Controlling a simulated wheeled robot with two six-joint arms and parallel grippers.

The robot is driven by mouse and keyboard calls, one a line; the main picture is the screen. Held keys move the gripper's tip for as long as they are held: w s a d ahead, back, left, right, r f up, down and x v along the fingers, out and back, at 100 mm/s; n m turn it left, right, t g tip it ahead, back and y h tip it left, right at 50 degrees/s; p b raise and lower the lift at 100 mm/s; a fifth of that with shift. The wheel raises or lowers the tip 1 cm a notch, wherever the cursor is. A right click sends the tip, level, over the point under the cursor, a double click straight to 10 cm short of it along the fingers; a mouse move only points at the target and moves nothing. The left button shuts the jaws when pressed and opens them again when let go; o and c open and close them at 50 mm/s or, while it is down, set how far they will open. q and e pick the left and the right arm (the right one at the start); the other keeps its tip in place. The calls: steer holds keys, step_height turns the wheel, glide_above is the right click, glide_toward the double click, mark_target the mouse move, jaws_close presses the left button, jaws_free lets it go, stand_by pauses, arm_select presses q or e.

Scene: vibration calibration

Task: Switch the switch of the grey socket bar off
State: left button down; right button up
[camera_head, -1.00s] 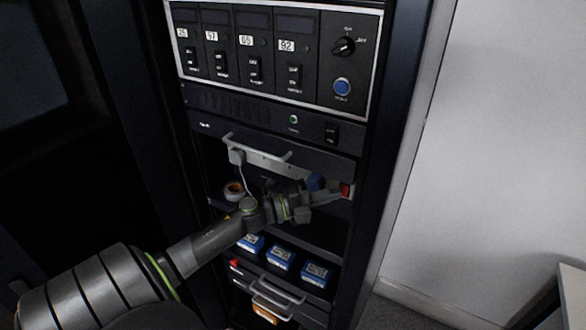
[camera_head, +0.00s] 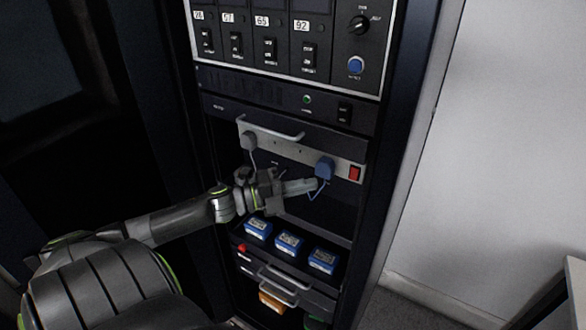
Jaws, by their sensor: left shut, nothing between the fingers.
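The grey socket bar (camera_head: 294,151) runs across the rack below a handled panel. Its red switch (camera_head: 354,173) is at the bar's right end; I cannot tell its on or off position. A blue plug (camera_head: 324,168) sits in the bar left of the switch, with a blue cable hanging from it. A grey plug (camera_head: 249,140) is at the bar's left end. My left gripper (camera_head: 314,185) is shut and empty. Its tip is below the blue plug, to the left of and lower than the switch, apart from it. My right gripper is not in view.
Above is a panel with several numbered modules, a dark knob (camera_head: 359,25) and a blue button (camera_head: 355,65). Below, several blue boxes (camera_head: 289,243) stand on a shelf above a handled drawer. A wall (camera_head: 480,150) is at the right.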

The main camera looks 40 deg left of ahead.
arm_select(q)
steer(key=v, duration=0.2)
steer(key=shift+s+a+r+p, duration=0.2)
steer(key=shift+s+r+p, duration=0.1)
steer(key=shift+p, duration=0.1)
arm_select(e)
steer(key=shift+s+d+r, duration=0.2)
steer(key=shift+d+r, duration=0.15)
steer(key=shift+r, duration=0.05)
arm_select(q)
steer(key=shift+f, duration=0.1)
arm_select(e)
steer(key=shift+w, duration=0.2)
